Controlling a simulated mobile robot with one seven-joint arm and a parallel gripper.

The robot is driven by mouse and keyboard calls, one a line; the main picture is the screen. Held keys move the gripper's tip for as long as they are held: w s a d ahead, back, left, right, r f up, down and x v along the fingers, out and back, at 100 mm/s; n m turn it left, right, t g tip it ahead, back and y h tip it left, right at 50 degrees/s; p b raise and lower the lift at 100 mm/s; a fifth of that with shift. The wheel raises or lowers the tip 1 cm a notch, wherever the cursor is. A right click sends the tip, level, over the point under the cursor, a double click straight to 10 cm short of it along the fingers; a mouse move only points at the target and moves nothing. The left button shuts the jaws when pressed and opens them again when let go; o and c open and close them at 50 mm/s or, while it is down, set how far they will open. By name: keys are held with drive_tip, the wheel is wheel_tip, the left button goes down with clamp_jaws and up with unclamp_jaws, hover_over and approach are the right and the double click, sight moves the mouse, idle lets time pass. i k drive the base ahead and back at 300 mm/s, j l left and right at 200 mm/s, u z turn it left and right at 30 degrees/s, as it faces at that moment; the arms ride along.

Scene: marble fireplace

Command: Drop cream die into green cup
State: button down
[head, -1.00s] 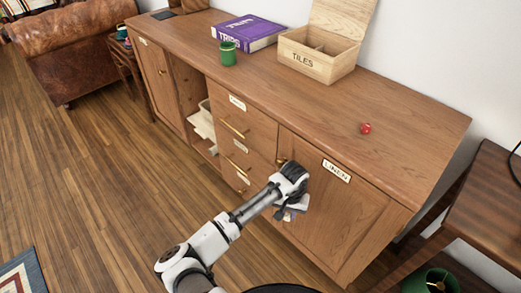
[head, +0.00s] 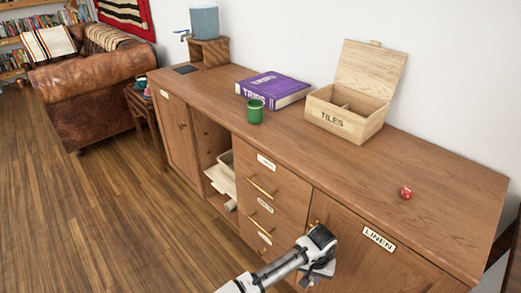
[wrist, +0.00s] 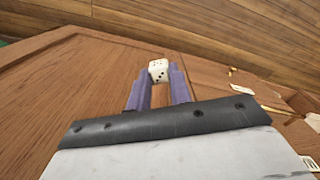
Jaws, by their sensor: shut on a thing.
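The cream die (wrist: 158,71) shows in the wrist view with dark pips. My gripper (wrist: 158,78) is shut on it, with one purple-grey finger on each side. In the head view my gripper (head: 318,268) is in front of the sideboard, below its top edge, near the LINEN door; the die is hidden there. The green cup (head: 255,111) stands upright on the sideboard top, left of centre, up and to the left of my gripper and well apart from it. I cannot see inside the cup.
On the sideboard top (head: 340,165), a purple book (head: 275,88) lies behind the cup. An open wooden TILES box (head: 343,120) stands to its right, and a red die (head: 406,192) lies farther right. A water dispenser (head: 204,22) stands at the far left. Drawer handles stick out in front.

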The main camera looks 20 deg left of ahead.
sight(256, 118)
drive_tip(key=j+z, duration=0.25)
drive_tip(key=j, duration=0.6)
drive_tip(key=j+z, duration=0.25)
drive_tip(key=j, duration=0.6)
drive_tip(key=k+j+z, duration=0.1)
drive_tip(key=j+z, duration=0.2)
drive_tip(key=j, duration=0.5)
